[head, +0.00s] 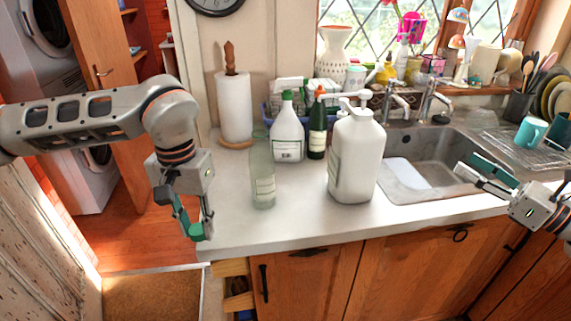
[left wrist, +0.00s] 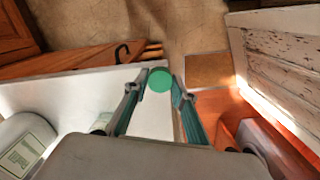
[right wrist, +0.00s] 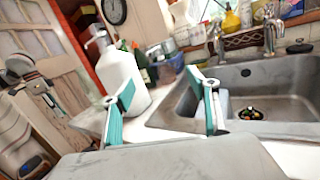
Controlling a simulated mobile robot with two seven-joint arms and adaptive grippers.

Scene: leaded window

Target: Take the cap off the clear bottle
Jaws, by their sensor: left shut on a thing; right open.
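The clear bottle (head: 262,175) stands upright on the counter, left of the large white pump jug. It is pale green and see-through with a small label, and no cap shows on its top. My left gripper (head: 195,229) is left of the bottle, apart from it, pointing down beside the counter's left end. It is shut on a round green cap (head: 196,232). In the left wrist view the cap (left wrist: 159,80) sits between the two fingertips. My right gripper (head: 468,166) is open and empty in front of the sink; its spread fingers also show in the right wrist view.
The white pump jug (head: 356,155), a white spray bottle (head: 288,132) and a dark green bottle (head: 317,130) stand near the clear bottle. A paper towel roll (head: 235,106) stands behind. The sink (head: 430,148) is at right. The counter's front left (head: 230,225) is bare.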

